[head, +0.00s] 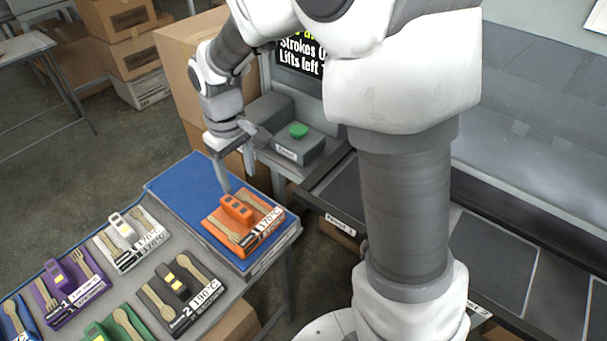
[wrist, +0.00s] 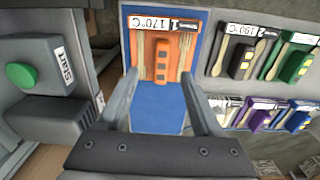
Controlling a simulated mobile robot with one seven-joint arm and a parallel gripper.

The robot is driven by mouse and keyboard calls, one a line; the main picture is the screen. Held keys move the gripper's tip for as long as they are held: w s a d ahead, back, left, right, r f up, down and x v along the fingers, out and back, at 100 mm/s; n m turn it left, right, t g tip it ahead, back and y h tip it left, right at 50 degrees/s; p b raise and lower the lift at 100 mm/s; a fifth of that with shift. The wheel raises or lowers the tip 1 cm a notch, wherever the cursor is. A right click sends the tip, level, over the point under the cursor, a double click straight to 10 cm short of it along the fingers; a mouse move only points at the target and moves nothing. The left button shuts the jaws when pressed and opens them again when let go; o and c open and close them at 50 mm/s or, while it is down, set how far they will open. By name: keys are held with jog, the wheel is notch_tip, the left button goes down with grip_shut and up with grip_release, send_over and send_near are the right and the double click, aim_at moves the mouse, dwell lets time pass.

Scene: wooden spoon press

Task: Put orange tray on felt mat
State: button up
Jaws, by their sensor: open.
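The orange tray (head: 213,228) lies flat on the blue felt mat (head: 170,188) at the right end of the table, with an orange block, wooden cutlery and a 170°C label on it. The wrist view also shows the tray (wrist: 147,70) and the mat (wrist: 172,98). My gripper (head: 224,186) is over the mat at the tray's far-left side, pointing down. In the wrist view my gripper (wrist: 161,75) is open and empty, its fingers spread near the tray's near edge. I cannot tell whether they touch it.
Purple (head: 62,285), white (head: 122,240), black (head: 170,292) and green (head: 98,332) trays with cutlery fill the table left of the mat. A grey box with a green Start button (head: 298,130) stands behind. A conveyor-like bench (head: 490,255) runs along the right. Cardboard boxes (head: 125,45) stand at the back.

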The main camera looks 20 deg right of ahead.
jog(key=s+d+r+m+t, duration=0.2)
jog(key=s+d+r, duration=0.4)
jog(key=s, duration=0.3)
jog(key=s+d+r+m+t, duration=0.3)
jog(key=s+d+r+m, duration=0.1)
jog(key=s+r, duration=0.3)
jog(key=shift+s+d+r+m, duration=0.3)
jog(key=shift+s+d, duration=0.55)
jog(key=shift+s, duration=0.3)
notch_tip(320, 180, up, 6)
jog(key=p, duration=0.6)
jog(key=shift+r, duration=0.2)
